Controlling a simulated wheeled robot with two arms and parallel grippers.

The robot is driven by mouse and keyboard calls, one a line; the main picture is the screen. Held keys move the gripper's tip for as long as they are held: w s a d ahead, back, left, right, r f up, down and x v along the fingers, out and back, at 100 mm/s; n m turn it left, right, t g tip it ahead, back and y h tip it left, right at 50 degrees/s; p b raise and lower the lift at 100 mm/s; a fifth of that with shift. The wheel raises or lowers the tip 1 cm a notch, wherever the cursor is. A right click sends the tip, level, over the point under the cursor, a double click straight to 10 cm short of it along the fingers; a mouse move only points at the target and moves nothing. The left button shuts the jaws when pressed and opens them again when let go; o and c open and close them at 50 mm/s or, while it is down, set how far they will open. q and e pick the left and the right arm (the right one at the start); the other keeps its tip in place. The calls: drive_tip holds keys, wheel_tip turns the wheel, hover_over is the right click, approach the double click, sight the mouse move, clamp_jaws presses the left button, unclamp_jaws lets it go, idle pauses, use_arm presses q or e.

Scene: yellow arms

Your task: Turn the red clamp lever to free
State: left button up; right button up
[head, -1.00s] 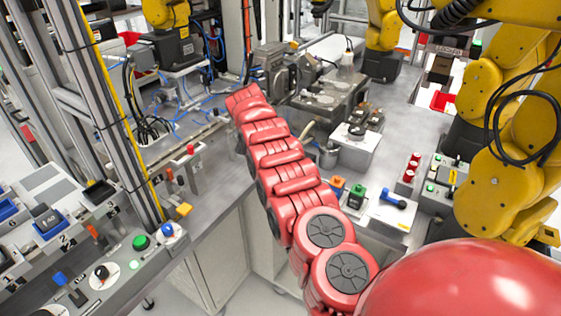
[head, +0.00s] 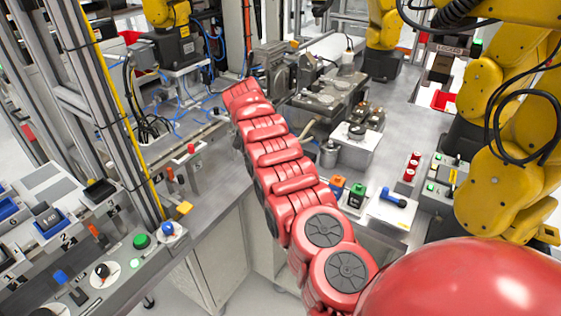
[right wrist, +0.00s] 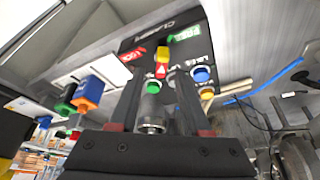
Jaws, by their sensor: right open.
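My left gripper is not in view.
A green button (right wrist: 153,87) and a blue button (right wrist: 201,74) are close to the fingers. In the head view, machine fixtures (head: 325,95) stand right of my arm's far end.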

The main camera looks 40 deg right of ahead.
drive_tip(key=p+v, duration=1)
drive_tip(key=v, duration=0.5)
drive_tip(key=shift+a+r+p, duration=0.25)
drive_tip(key=shift+p, duration=0.05)
